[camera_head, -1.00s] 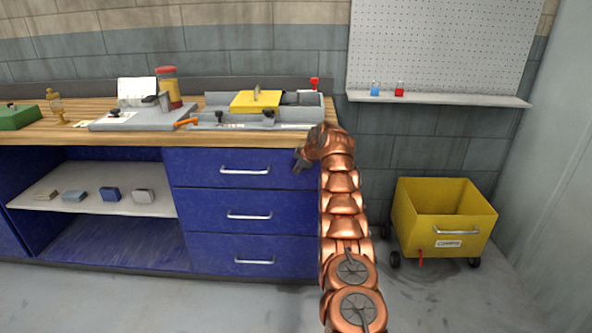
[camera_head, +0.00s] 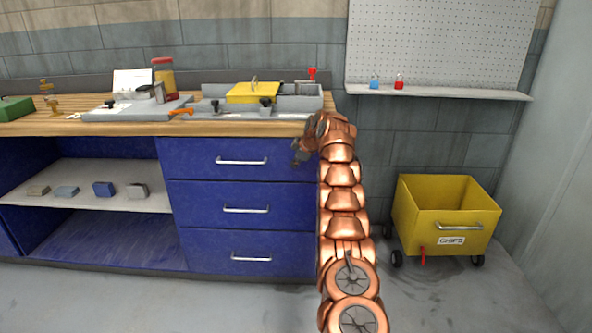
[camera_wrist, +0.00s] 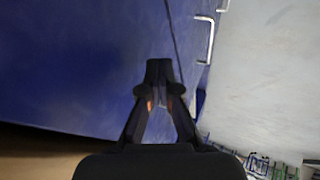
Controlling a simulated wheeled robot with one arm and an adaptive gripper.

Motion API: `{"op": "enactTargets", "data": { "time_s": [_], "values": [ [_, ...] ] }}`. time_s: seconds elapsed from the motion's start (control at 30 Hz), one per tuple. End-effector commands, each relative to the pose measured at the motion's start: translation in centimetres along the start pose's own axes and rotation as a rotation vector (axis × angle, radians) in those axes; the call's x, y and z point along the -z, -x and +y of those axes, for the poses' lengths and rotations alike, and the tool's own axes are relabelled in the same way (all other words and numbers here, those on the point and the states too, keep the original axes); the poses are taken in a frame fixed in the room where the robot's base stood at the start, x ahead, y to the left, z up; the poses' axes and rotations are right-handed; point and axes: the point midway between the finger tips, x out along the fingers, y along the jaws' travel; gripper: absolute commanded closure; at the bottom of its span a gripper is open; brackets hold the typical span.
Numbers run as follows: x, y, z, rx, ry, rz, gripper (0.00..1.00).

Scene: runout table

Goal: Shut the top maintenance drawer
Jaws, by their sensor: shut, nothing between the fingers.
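The top drawer (camera_head: 200,157) is the uppermost blue front in the cabinet, with a silver handle (camera_head: 241,161). Its front looks about in line with the drawers below, but I cannot tell whether a small gap remains. My gripper (camera_head: 297,157) is at the right end of that front, right of the handle, fingers shut and empty. In the wrist view my gripper (camera_wrist: 159,70) points at a blue drawer face (camera_wrist: 80,60); contact cannot be told. A silver handle (camera_wrist: 208,40) is to its right, and a dark seam runs above the fingertips.
The middle drawer (camera_head: 195,200) and bottom drawer (camera_head: 205,258) lie below. The wooden worktop (camera_head: 60,128) above carries a grey machine with a yellow cover (camera_head: 252,93). A yellow chip cart (camera_head: 445,215) stands right of my arm. The floor in front is clear.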

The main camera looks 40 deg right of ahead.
Motion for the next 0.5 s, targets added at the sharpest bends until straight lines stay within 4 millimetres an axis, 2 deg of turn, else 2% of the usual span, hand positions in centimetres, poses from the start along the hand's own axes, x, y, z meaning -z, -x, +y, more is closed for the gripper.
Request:
{"op": "enactTargets", "data": {
  "time_s": [0.33, 0.5],
  "values": [
    [0.1, 0.1, -1.5, 0.001, 0.002, 0.002, 1.00],
    [0.4, 2.5, -1.2, 0.000, 0.001, 0.002, 1.00]
  ]
}}
